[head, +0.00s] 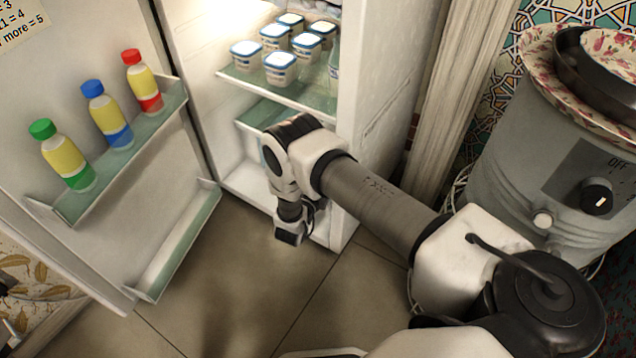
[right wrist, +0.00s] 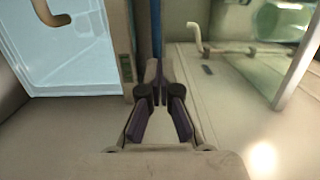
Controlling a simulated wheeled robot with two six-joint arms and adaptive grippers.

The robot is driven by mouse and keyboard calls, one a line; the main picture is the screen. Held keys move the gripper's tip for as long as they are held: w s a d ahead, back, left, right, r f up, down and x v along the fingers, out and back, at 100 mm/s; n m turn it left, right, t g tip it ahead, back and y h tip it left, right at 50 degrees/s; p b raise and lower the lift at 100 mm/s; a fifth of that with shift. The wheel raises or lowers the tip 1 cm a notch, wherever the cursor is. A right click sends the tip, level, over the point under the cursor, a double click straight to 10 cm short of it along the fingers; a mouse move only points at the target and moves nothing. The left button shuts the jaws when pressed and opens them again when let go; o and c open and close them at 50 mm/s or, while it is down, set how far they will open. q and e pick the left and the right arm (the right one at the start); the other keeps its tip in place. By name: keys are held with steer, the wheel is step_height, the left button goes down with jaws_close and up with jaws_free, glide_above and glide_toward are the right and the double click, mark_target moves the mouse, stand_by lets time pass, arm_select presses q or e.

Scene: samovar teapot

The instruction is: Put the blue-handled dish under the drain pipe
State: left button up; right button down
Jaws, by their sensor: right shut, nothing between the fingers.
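My right arm reaches to the lower front of an open fridge (head: 377,95). In the right wrist view my right gripper (right wrist: 156,72) is shut and empty, its dark fingertips together. A thin cream bent pipe (right wrist: 196,36), which looks like the drain pipe, stands out just beyond and right of the fingertips. A narrow blue upright strip (right wrist: 157,30) shows right behind the fingertips; I cannot tell whether it belongs to the dish. I cannot make out the blue-handled dish in either view.
The fridge door at left holds a green-capped bottle (head: 66,155), a blue-capped bottle (head: 107,114) and a red-capped bottle (head: 142,81). Several white cups (head: 281,69) stand on a fridge shelf. A grey samovar (head: 505,145) stands at right. The floor (head: 220,290) before the fridge looks clear.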

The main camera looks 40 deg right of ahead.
steer(key=shift+w+d, duration=0.1)
steer(key=shift+d, duration=0.1)
steer(key=shift+d, duration=0.1)
steer(key=x, duration=0.4)
stand_by(0.4)
